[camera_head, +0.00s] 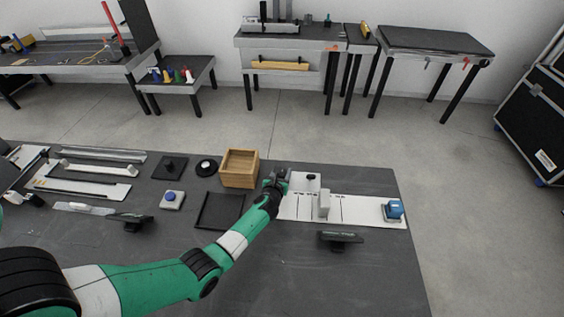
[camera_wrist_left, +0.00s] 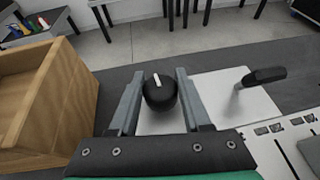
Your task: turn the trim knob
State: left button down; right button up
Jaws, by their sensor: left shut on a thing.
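The trim knob (camera_wrist_left: 160,94) is a round black knob with a white pointer line on top, on a pale panel. In the left wrist view it sits between the two grey fingers of my left gripper (camera_wrist_left: 158,98), which is shut on it. The pointer line points almost straight away from the gripper. In the head view my left gripper (camera_head: 281,181) is at the left end of the white panel (camera_head: 362,212), and it hides the knob there. My right gripper is in neither view.
A wooden box (camera_head: 240,168) stands just left of my gripper. A black-handled lever (camera_wrist_left: 264,77) rises from the panel on the right. A white upright block (camera_head: 324,205) and a blue-topped device (camera_head: 394,209) are farther right. A black tray (camera_head: 220,211) lies near the forearm.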

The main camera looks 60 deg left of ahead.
pick_arm(q)
jog(key=m+t+h+p, duration=0.1)
jog(key=p, duration=0.1)
jog(key=m+p, duration=0.1)
jog(key=p, duration=0.1)
jog(key=shift+s+r+t+h, duration=0.1)
jog(key=shift+r+t+h, duration=0.2)
jog(key=shift+t+h, duration=0.1)
jog(key=shift+f+m+t+h+p, duration=0.15)
jog(key=shift+m+t+h+p, duration=0.3)
jog(key=shift+m+p, duration=0.2)
jog(key=shift+f+m+t+h, duration=0.1)
jog(key=shift+m+t+h, duration=0.15)
jog(key=shift+m+h, duration=0.2)
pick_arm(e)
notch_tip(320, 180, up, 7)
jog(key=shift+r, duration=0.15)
pick_arm(q)
jog(key=shift+w, duration=0.2)
jog(key=shift+c, duration=1.8)
grip_release()
jog(key=shift+s, duration=0.1)
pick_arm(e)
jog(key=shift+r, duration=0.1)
